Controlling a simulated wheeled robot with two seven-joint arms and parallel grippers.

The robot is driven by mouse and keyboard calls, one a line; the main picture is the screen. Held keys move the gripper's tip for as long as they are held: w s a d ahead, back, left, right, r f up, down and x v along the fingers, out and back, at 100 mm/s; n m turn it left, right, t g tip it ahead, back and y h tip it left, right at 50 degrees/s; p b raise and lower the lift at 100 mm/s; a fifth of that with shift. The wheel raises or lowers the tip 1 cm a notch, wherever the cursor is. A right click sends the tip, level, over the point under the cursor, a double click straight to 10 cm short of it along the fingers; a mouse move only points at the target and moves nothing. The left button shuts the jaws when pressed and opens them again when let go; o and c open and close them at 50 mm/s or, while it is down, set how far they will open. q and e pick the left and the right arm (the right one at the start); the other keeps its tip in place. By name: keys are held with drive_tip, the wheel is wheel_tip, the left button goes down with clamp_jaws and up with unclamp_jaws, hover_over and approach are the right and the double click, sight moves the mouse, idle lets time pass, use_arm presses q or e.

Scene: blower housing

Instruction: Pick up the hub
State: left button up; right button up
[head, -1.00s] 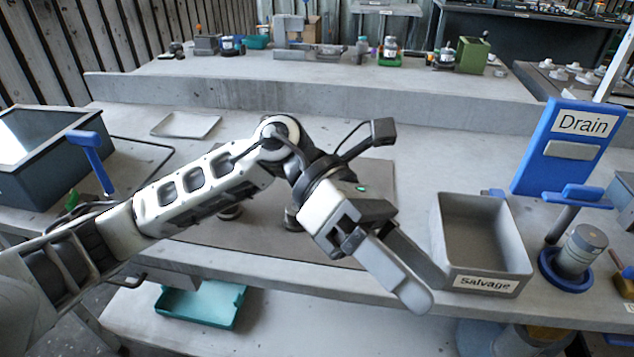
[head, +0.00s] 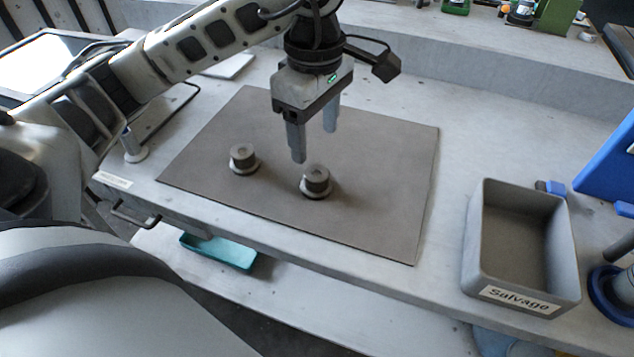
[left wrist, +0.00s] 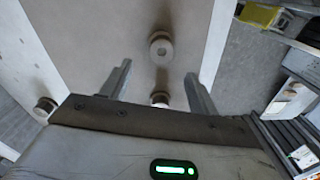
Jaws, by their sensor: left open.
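Two similar round, stepped grey parts with a central hole lie on the brown mat (head: 385,150); I take these as hubs, but cannot tell which one is meant. One hub (head: 316,180) is nearer the mat's middle, the other hub (head: 244,158) is to its left. My left gripper (head: 314,142) points down, open and empty, above and just behind the nearer-middle hub. In the left wrist view a round part (left wrist: 161,47) shows beyond the open fingers, another (left wrist: 160,98) sits low between them, partly hidden by the gripper body. My right gripper is not in view.
A grey box labelled Salvage (head: 480,235) stands empty right of the mat. A blue stand (head: 608,170) is at the right edge. A teal tray (head: 220,250) lies below the table's front edge. The mat's right part is clear.

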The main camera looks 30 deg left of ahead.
sight(315, 172)
use_arm(q)
drive_tip(key=shift+s+f+p, duration=0.1)
drive_tip(key=shift+f+p, duration=0.3)
drive_tip(key=shift+f, duration=3.1)
drive_tip(key=c, duration=1.1)
